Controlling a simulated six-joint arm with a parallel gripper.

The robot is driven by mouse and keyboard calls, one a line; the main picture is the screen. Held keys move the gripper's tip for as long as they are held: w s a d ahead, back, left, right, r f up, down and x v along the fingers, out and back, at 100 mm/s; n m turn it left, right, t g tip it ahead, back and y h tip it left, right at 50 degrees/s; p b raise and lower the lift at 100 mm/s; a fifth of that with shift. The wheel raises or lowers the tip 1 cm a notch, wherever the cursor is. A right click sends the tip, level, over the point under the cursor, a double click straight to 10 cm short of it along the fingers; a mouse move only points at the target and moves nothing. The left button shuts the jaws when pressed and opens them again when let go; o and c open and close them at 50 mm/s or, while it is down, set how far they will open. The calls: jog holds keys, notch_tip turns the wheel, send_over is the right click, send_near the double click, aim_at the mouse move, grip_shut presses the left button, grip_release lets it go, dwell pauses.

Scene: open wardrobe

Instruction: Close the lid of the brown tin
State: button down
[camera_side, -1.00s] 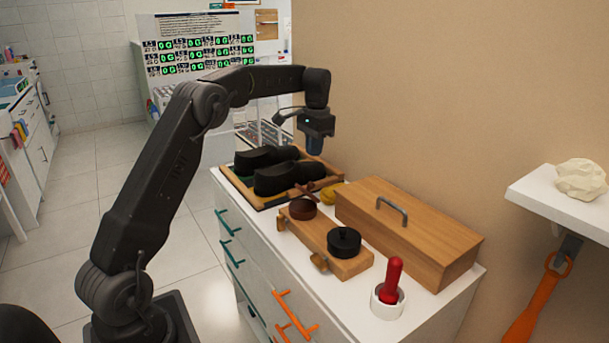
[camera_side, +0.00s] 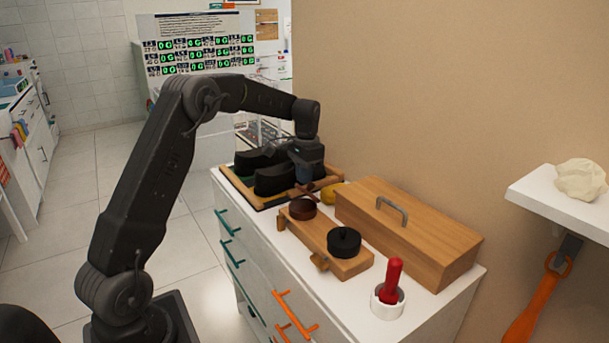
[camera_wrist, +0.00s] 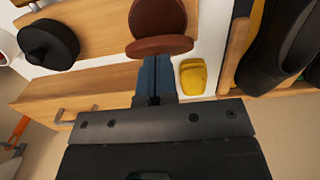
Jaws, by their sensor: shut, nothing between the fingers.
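The brown tin (camera_side: 303,210) stands on a wooden board, and its lid (camera_side: 308,188) is open, tilted up at the tin's far side. In the wrist view the tin (camera_wrist: 158,17) is at the top centre, with the lid (camera_wrist: 160,46) as a reddish-brown disc below it. My gripper (camera_side: 304,178) is low behind the lid, on the side toward the shoes. Its blue fingers (camera_wrist: 156,66) are shut and empty, their tips right by the lid. The lid partly hides the tips, so I cannot tell whether they touch it.
A black tin (camera_side: 344,242) sits on the same wooden board (camera_side: 320,236). A wooden box (camera_side: 405,228) with a metal handle stands on the right. A yellow object (camera_wrist: 192,76) lies close to my fingers. Black shoes (camera_side: 275,180) fill a tray behind. A red-handled tool (camera_side: 393,280) stands in a white holder.

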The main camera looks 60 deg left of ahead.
jog(key=shift+s, duration=0.1)
jog(key=shift+s+f+t, duration=0.1)
jog(key=shift+s+t, duration=0.1)
jog(key=shift+t, duration=0.2)
jog(key=shift+s+f+t, duration=0.15)
jog(key=shift+s+t, duration=0.1)
jog(key=shift+t, duration=0.05)
jog(key=shift+s+f+t, duration=0.25)
jog(key=shift+s+t, duration=0.25)
jog(key=shift+t, duration=0.1)
jog(key=shift+s+f+t, duration=0.65)
jog(key=shift+s+t, duration=0.15)
jog(key=shift+t, duration=0.3)
jog(key=shift+s+f, duration=0.5)
jog(key=shift+f, duration=0.25)
jog(key=shift+s+f, duration=0.45)
jog(key=shift+f, duration=0.4)
